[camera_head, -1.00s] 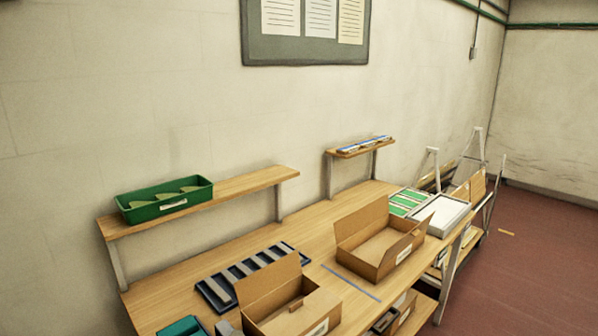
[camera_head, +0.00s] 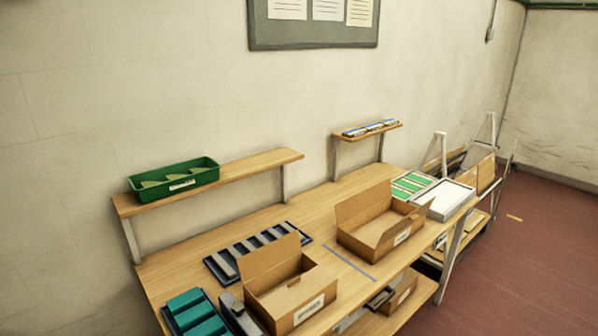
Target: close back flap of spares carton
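Two open cardboard cartons stand on the wooden bench. The nearer carton (camera_head: 312,284) has a white front label too small to read surely; its back flap (camera_head: 268,258) stands up. I cannot tell which one is the spares carton. The farther carton's visible inside looks empty. My gripper is not in view.
A dark slotted tray (camera_head: 256,252) lies behind the nearer carton, and a tray of teal blocks (camera_head: 193,314) is left of it. A white tray (camera_head: 443,199) is at the bench's right end. A green bin (camera_head: 174,181) sits on the raised shelf.

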